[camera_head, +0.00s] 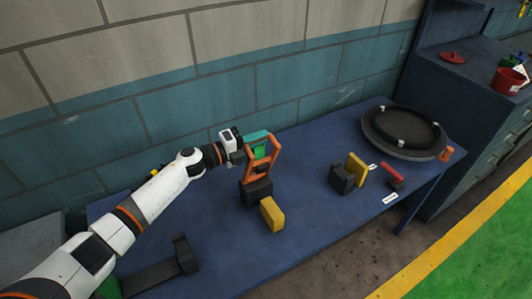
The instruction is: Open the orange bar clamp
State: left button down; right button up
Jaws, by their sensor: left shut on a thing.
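The orange bar clamp (276,163) shows as an upright orange frame above a black block (257,193), on the blue workbench near the wall. My left gripper (264,145) comes in from the left and is shut on the upper part of the orange frame. Green and teal parts show at the jaws; I cannot tell where the fingers end and the clamp begins. My right gripper is not in view.
A yellow block (272,214) sits just in front of the clamp. A black block (341,179), a yellow block (357,168) and a red handle (391,173) stand to the right. A round dark drum (385,125) is at the bench's far right. The bench (315,225) front is clear.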

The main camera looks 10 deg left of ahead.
pick_arm(q)
jog(key=shift+w+a+f+n+b, duration=0.1)
jog(key=shift+w+a+n+b, duration=0.45)
jog(key=shift+w, duration=0.25)
jog(key=shift+w+a+f+n+b, duration=0.1)
jog(key=shift+w+a+n+b, duration=0.2)
jog(key=shift+w+a+n, duration=0.4)
jog(key=shift+w+a+n+b, duration=0.45)
jog(key=shift+w+n, duration=0.2)
jog(key=shift+w, duration=0.2)
jog(key=c, duration=1.4)
grip_release()
jog(key=b+v, duration=0.2)
jog(key=v, duration=1)
